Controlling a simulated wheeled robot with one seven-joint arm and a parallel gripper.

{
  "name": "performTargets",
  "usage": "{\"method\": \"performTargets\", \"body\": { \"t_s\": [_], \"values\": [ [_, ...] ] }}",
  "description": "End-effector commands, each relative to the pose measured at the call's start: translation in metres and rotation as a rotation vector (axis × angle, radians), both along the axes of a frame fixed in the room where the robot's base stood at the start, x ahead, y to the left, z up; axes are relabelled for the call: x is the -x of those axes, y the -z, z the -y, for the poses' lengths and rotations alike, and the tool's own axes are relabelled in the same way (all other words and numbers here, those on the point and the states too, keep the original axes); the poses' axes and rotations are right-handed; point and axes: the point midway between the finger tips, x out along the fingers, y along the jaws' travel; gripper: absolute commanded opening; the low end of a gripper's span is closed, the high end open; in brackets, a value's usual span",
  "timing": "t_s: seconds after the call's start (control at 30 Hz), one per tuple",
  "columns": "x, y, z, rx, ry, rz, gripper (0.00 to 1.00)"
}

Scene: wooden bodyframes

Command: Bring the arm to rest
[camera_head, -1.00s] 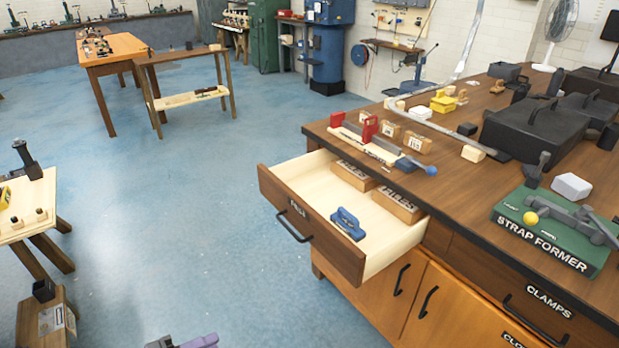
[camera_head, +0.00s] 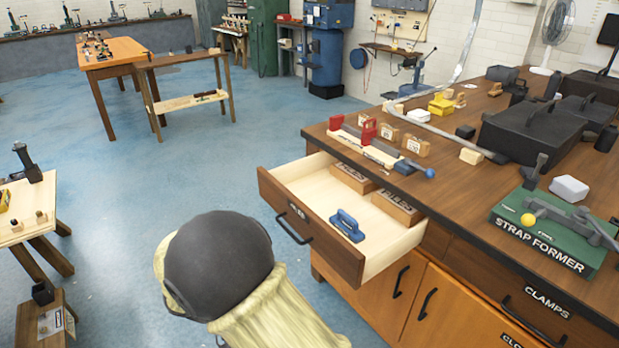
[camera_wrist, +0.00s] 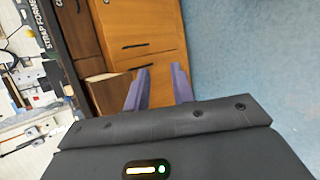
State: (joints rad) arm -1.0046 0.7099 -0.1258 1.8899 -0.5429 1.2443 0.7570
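My gripper (camera_wrist: 161,78) shows in the wrist view with its two purple fingers apart and nothing between them. Wooden cabinet fronts with handles lie beyond the fingers, with blue floor to the right. In the head view my arm's dark rounded joint and pale yellow link rise from the bottom edge, left of the open drawer. The gripper itself does not show in the head view.
The open drawer (camera_head: 292,238) juts from the workbench (camera_head: 450,190) and holds a blue tool (camera_head: 346,226) and wooden blocks. A green strap former (camera_head: 545,238) stands on the bench. The blue floor (camera_head: 150,190) on the left is mostly clear.

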Motion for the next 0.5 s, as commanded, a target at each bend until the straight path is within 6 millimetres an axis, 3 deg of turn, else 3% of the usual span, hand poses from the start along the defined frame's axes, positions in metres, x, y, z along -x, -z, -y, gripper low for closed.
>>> {"method": "performTargets", "body": {
  "t_s": [0.03,0.23,0.5],
  "values": [
    [-0.003,-0.004,0.017,-0.057,0.039,-0.03,0.25],
    [-0.003,-0.011,0.067,-0.297,0.146,-0.111,0.25],
    [0.003,-0.026,0.13,-0.609,0.265,-0.068,0.25]
  ]
}}
